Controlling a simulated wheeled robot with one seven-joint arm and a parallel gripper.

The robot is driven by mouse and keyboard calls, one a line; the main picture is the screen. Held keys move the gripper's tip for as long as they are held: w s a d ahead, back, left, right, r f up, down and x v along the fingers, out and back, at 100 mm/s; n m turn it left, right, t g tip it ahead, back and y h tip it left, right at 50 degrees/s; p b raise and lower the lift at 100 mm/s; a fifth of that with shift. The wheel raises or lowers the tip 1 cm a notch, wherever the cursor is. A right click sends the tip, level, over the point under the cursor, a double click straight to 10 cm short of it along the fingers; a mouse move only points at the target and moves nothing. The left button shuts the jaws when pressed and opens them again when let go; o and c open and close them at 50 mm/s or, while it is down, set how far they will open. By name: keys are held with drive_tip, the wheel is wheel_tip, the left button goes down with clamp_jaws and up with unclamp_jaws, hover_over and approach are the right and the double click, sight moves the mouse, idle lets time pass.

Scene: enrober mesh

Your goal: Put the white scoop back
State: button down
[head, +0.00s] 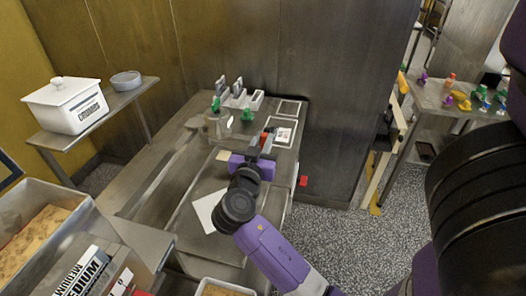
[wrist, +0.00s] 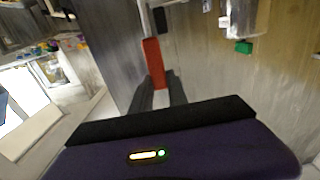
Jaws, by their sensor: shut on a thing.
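My gripper (head: 262,150) is over the steel bench in the head view, shut on a red piece (head: 265,138) that looks like a handle. In the wrist view my gripper (wrist: 161,88) has its two dark fingers closed at the near end of this red handle (wrist: 152,58). A pale strip shows beyond the handle; I cannot tell whether it is the white scoop or part of the bench. White and grey upright holders (head: 238,98) stand at the back of the bench, with green pieces (head: 219,114) beside them. No white scoop is clearly recognisable.
Framed shallow outlines (head: 290,107) lie at the bench's back right. A white sheet (head: 207,210) lies on the bench near my arm. A lidded white bin (head: 62,105) and a grey dish (head: 125,81) stand on the left shelf. A dark wall closes the back.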

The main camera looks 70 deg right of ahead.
drive_tip(key=shift+f, duration=2.3)
drive_tip(key=c, duration=1.3)
unclamp_jaws()
drive_tip(key=s+a+b, duration=0.1)
drive_tip(key=a+b, duration=0.2)
drive_tip(key=a, duration=0.9)
drive_tip(key=shift+r, duration=0.3)
